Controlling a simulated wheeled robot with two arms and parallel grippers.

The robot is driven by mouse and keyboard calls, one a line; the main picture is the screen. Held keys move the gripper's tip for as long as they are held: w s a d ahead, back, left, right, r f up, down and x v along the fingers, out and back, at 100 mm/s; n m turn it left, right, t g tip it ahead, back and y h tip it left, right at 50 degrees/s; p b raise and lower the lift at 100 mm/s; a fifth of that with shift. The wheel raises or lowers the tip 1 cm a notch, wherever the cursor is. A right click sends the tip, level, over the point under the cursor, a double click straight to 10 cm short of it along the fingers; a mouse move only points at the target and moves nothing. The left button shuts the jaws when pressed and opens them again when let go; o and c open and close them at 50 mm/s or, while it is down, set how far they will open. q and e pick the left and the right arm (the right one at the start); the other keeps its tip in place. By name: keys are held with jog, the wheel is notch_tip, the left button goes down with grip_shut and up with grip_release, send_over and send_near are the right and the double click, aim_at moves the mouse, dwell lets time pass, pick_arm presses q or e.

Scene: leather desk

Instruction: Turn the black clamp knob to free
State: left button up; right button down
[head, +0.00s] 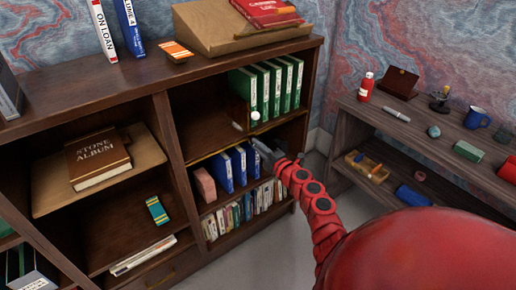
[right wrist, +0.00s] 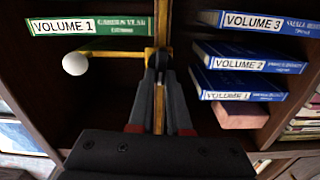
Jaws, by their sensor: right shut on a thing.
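My right gripper (head: 259,146) reaches in to the right-hand bay of the bookcase, at the middle shelf's front edge. In the right wrist view its two fingers (right wrist: 159,68) are closed together on a small dark piece, the black clamp knob (right wrist: 158,57), mostly hidden by the fingertips. The knob sits at a brass fitting; a brass rod (right wrist: 108,54) runs left from it to a white ball (right wrist: 75,63). The ball also shows in the head view (head: 255,115), just above my gripper. The knob's turn angle cannot be told. My left gripper is not in view.
Green binders (head: 275,88) stand on the shelf above, and blue volumes (head: 238,165) with a pink block (head: 203,184) below. The bookcase uprights (head: 166,135) flank the bay. A side table (head: 440,135) with small objects stands to the right.

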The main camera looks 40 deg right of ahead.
jog(key=c, duration=0.9)
grip_release()
jog(key=shift+o, duration=0.2)
jog(key=s, duration=1.7)
jog(key=shift+s+p, duration=0.25)
jog(key=shift+p, duration=0.1)
